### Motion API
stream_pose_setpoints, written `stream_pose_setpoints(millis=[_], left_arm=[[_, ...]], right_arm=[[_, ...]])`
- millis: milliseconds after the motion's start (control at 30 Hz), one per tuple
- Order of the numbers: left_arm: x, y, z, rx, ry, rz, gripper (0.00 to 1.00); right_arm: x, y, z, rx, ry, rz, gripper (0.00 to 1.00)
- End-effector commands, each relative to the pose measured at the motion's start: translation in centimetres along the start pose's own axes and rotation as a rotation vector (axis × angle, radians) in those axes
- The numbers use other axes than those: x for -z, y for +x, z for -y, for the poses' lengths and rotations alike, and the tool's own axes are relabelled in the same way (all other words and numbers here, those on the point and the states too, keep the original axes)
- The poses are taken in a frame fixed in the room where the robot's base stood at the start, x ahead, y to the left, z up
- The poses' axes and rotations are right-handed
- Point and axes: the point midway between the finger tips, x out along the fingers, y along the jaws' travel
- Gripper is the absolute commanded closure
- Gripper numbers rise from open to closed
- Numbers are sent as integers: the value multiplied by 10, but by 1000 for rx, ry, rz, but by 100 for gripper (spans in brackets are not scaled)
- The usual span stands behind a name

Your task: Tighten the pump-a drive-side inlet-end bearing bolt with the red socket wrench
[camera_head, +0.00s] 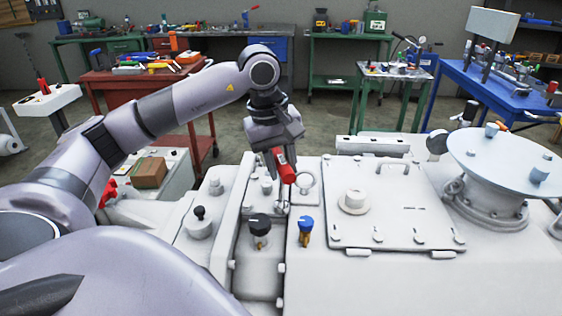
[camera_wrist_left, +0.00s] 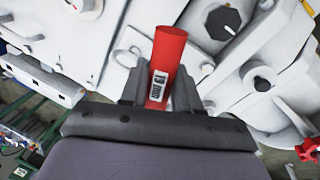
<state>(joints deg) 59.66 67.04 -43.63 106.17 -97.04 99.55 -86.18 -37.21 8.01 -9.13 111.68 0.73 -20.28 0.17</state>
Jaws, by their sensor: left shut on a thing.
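The red socket wrench (camera_head: 286,166) is in my left gripper (camera_head: 279,152), over the white pump housing (camera_head: 272,270). Its red handle leans slightly, and a thin shaft seems to run down from it toward the housing top. In the left wrist view the red handle (camera_wrist_left: 168,60) stands between the two fingers of the gripper (camera_wrist_left: 160,88), with a white label reading 19 mm. I cannot tell whether its socket touches a bolt. The bearing bolt cannot be made out. My right gripper is not in view.
A black knob (camera_head: 260,226) and a blue knob (camera_head: 305,228) rise from the housing in front of the wrench. A ring-shaped lug (camera_head: 306,184) stands close right of it. A flat cover plate (camera_head: 390,212) and a round flange (camera_head: 505,160) lie further right. Tool benches stand behind.

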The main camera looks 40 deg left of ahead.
Motion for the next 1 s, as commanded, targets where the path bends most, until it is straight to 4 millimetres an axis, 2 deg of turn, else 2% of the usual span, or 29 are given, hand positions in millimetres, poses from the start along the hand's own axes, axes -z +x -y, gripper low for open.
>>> stream_pose_setpoints(millis=[100,633,1000], left_arm=[[0,-12,-3,-4,0,-2,100],[1,-44,-9,-8,-1,-3,100],[1,-48,-10,-8,-1,-3,100]], right_arm=[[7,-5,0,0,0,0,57],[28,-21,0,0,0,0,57],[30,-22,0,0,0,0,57]])
